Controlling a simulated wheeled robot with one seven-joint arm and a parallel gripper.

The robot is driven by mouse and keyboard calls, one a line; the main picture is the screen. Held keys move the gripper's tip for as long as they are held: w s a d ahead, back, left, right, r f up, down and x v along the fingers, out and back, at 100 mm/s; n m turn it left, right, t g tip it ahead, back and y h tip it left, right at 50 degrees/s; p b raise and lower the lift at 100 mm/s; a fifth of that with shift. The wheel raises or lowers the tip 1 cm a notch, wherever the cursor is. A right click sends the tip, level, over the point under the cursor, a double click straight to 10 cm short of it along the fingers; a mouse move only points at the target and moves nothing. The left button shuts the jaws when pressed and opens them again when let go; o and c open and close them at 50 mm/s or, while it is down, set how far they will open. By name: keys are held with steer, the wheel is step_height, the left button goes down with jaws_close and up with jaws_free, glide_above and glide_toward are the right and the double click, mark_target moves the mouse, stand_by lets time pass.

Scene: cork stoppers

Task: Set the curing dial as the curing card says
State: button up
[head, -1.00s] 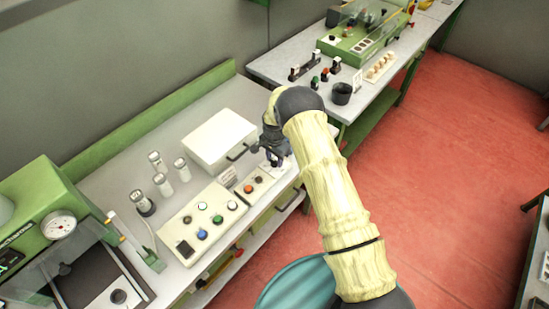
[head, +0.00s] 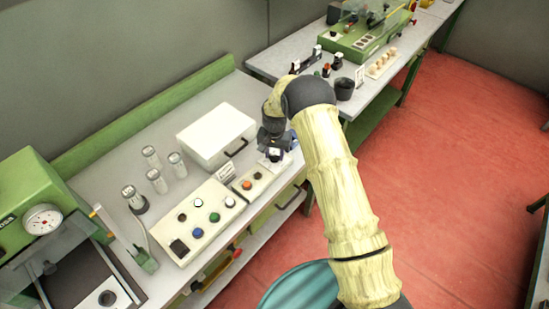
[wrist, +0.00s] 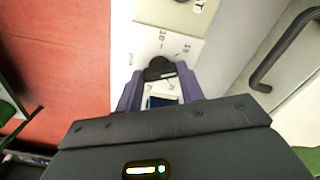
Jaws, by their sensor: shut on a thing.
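The curing dial is a black knob (wrist: 158,68) on a pale plate with printed marks, "10" and "15" among them. It sits at the right end of a small cream box (head: 262,176), mostly hidden by my gripper in the head view. My gripper (head: 273,152) points down over this box. In the wrist view my gripper (wrist: 160,84) has its two purple fingers on either side of the knob, shut on it. The dial's pointer cannot be read clearly. A small white card (head: 225,171) stands behind the box; its text is too small to read.
An orange button (head: 247,185) is on the same box. A larger button panel (head: 190,235) lies to its left. A white lidded case (head: 215,134) with a dark handle stands close behind. Several capped jars (head: 157,181) stand further left.

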mark_target(275, 156)
steer(key=shift+n+b, duration=1.35)
steer(key=shift+n, duration=0.95)
steer(key=o, duration=1)
step_height(275, 156, up, 18)
steer(key=b, duration=0.3)
steer(key=shift+f+b, duration=0.25)
steer(key=shift+b, duration=0.05)
steer(key=shift+d, duration=0.1)
